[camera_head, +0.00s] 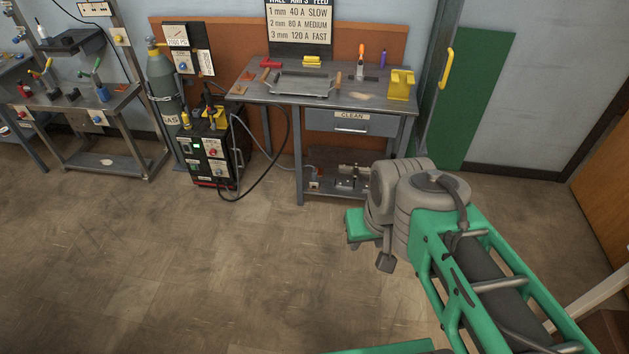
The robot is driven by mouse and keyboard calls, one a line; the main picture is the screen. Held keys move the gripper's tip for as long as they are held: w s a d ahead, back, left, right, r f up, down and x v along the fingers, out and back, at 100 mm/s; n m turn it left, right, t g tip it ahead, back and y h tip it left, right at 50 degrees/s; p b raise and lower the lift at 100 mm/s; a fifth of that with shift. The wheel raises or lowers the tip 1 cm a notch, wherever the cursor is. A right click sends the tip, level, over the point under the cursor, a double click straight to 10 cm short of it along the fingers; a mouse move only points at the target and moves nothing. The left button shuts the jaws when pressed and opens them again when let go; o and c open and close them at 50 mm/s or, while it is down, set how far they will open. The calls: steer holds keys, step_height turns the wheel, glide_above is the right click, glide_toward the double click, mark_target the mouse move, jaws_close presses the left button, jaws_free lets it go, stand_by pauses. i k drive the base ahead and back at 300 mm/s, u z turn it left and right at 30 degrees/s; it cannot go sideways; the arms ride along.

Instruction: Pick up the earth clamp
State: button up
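I cannot single out the earth clamp for certain at this size. A yellow piece (215,116) with dark parts beside it sits on top of the black welding machine (213,155), left of the workbench. A black cable (282,148) loops from the machine up to the bench's left end. My arm reaches in from the lower right, and its end, my gripper (371,248), hangs over the floor in front of the bench, well apart from the machine. The gripper is small and partly hidden by my arm's grey joints, so its opening does not show clearly.
The workbench (345,97) carries a metal tray (301,84), a yellow stand (401,84) and small tools. A gas cylinder (162,85) stands left of the machine. Another bench (112,101) is at far left. The floor (190,270) in front is clear.

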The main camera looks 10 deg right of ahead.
mark_target(313, 180)
steer(key=z, duration=0.1)
steer(key=i, duration=0.85)
steer(key=u, duration=0.85)
steer(key=i, duration=0.35)
steer(key=u, duration=0.35)
